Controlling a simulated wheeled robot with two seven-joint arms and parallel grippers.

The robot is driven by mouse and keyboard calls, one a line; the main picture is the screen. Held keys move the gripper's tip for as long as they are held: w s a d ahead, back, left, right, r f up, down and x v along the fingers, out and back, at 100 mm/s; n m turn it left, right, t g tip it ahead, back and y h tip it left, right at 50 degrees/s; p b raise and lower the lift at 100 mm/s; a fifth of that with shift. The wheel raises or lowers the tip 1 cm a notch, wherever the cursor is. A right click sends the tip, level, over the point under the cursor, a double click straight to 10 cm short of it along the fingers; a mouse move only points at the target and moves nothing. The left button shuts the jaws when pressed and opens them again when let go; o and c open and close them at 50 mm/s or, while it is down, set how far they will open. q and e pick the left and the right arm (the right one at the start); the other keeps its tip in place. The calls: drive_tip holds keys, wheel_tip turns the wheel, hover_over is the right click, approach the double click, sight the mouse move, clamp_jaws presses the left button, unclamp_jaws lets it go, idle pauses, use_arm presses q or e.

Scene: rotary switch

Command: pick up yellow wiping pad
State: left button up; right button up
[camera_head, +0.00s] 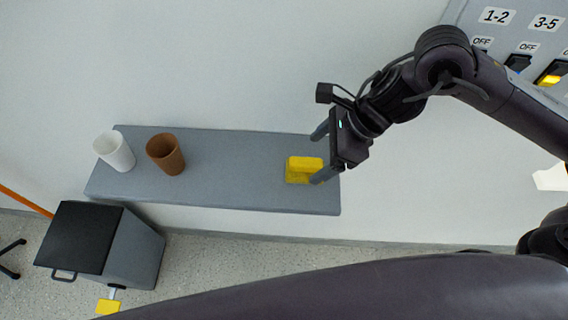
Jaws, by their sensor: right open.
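The yellow wiping pad (300,170) lies near the right end of the grey shelf (230,184). My right gripper (318,156) comes in from the right with its fingers spread and pointing left at the pad. One finger overlaps the pad's lower right edge in the picture, and the other is above and behind it. I cannot tell whether either finger touches the pad. My left gripper is not in view.
A white cup (115,152) and a brown cup (166,154) stand on the shelf's left part. The shelf's middle is clear. A grey bin with a black lid (80,237) stands below left. A switch panel (508,40) is on the wall at upper right.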

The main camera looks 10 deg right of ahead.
sight(306, 161)
drive_tip(key=shift+a+f, duration=0.2)
drive_tip(key=shift+f, duration=0.2)
drive_tip(key=shift+p+x, duration=1)
drive_tip(key=shift+x, duration=0.25)
drive_tip(key=shift+w+a+f+p, duration=0.25)
drive_tip(key=shift+w+f, duration=0.05)
drive_tip(key=shift+f, duration=0.3)
drive_tip(key=shift+w+a+f+p, duration=0.25)
drive_tip(key=shift+w+f, duration=0.05)
drive_tip(key=shift+f, duration=0.25)
drive_tip(key=shift+w+a+f, duration=0.1)
drive_tip(key=shift+a+f, duration=0.1)
drive_tip(key=shift+f, duration=0.35)
drive_tip(key=c, duration=0.9)
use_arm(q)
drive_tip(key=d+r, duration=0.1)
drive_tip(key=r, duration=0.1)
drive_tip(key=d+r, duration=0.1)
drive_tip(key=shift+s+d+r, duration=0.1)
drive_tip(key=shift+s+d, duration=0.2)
use_arm(e)
drive_tip(key=shift+c, duration=0.9)
drive_tip(key=shift+r, duration=0.15)
